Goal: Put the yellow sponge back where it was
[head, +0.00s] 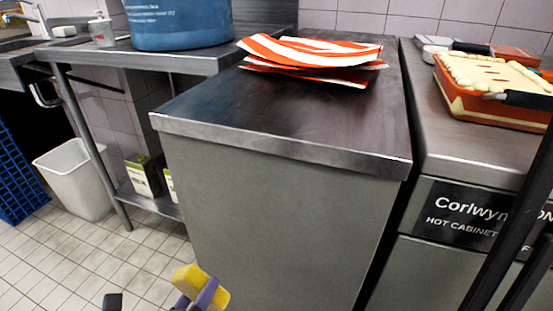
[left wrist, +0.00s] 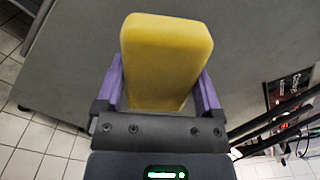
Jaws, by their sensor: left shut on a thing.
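The yellow sponge (left wrist: 165,55) is held between the two purple fingers of my left gripper (left wrist: 162,88), which is shut on it. In the head view the sponge (head: 188,275) shows low at the bottom edge, with my left gripper (head: 205,296) at its lower right side. They are in front of the grey cabinet's front panel, below its top edge. The gripper partly hides the sponge. My right gripper is not in view.
The cabinet's dark metal top (head: 290,110) is clear at the front; striped orange-and-white packets (head: 312,52) lie at its back. A blue tub (head: 180,22) stands on the left table. An orange tray of food (head: 490,108) sits right. A white bin (head: 75,178) stands on the floor.

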